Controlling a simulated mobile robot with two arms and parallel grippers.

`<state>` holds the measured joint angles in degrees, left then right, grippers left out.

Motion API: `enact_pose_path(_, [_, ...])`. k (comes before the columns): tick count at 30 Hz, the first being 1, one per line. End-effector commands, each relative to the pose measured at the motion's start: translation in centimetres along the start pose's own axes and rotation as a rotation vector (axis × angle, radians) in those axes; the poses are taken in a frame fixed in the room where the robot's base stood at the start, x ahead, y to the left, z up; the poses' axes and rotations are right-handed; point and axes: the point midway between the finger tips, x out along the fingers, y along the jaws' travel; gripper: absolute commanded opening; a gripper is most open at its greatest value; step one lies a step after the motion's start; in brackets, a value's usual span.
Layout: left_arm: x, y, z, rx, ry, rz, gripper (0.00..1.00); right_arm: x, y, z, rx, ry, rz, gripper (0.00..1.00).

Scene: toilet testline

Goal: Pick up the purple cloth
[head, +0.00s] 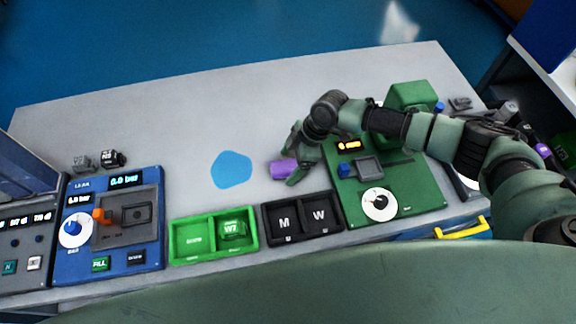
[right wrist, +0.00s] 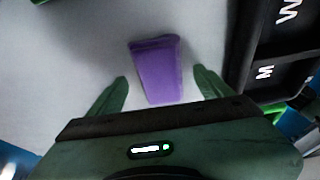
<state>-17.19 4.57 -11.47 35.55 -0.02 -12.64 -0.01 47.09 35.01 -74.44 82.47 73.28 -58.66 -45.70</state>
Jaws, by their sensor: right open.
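The purple cloth (head: 283,169) is a small block-like folded piece on the grey table, just above the black tray in the head view. In the right wrist view the purple cloth (right wrist: 157,70) lies ahead of and partly between the two fingers. My right gripper (head: 287,166) is at the cloth in the head view, pointing down at it. In the right wrist view my right gripper (right wrist: 162,92) is open, with a gap between each finger and the cloth. My left gripper is not in view.
A black tray (head: 263,222) marked M and W and a green tray (head: 172,240) stand along the front edge. A green machine (head: 425,190) is to the right, a blue panel (head: 62,265) to the left. A blue patch (head: 232,169) marks the table. The table's back is clear.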

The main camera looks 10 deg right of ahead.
Motion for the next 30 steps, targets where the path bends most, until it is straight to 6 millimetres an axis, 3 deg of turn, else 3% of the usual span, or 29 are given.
enact_pose_path(24, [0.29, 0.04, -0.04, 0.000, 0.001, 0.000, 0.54, 0.44, -0.03, 0.23, 0.001, -0.001, -0.001, 0.80])
enact_pose_path(30, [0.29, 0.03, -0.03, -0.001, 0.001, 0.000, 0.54, 0.43, -0.02, 0.22, 0.001, -0.001, 0.000, 0.24])
